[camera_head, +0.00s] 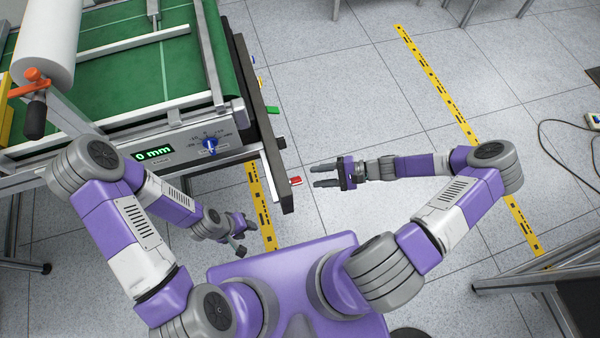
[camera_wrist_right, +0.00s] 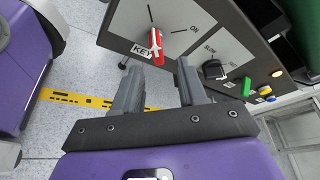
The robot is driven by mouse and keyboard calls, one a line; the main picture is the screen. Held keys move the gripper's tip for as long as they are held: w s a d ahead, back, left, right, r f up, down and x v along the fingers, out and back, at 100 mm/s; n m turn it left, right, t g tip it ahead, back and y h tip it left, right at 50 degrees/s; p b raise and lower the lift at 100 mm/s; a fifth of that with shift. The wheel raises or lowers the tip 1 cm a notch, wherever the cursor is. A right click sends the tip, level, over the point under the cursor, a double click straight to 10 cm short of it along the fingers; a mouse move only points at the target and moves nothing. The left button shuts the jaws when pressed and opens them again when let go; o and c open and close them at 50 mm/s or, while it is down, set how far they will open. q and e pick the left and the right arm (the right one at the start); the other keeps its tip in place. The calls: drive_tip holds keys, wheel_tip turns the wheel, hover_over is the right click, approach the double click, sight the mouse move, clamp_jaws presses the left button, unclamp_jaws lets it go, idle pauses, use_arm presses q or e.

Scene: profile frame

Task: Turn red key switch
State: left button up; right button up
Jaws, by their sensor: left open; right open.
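The red key switch (camera_head: 296,181) sticks out from the side of the machine's dark end panel in the head view. In the right wrist view the red key (camera_wrist_right: 156,45) stands on a light plate marked "KEY" and "ON", with a silver part across it. My right gripper (camera_head: 313,176) is open and points left at the key, with a small gap visible. In the wrist view its two fingertips (camera_wrist_right: 160,67) lie to either side of the key's line, with nothing between them. My left gripper (camera_head: 247,236) is open and empty, low beside the machine's front.
Near the key on the panel are a black knob (camera_wrist_right: 214,70), a green lever (camera_wrist_right: 246,87) and an orange light (camera_wrist_right: 277,73). The machine has a green belt (camera_head: 120,50) and a blue dial (camera_head: 210,146). Open floor lies right of the panel.

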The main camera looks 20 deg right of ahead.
sight(295, 181)
drive_tip(key=x, duration=0.2)
drive_tip(key=b+x, duration=0.1)
drive_tip(key=x, duration=0.3)
drive_tip(key=shift+s+a+b, duration=0.1)
drive_tip(key=shift+s+b, duration=0.15)
drive_tip(key=shift+b, duration=0.05)
drive_tip(key=shift+c, duration=0.3)
clamp_jaws()
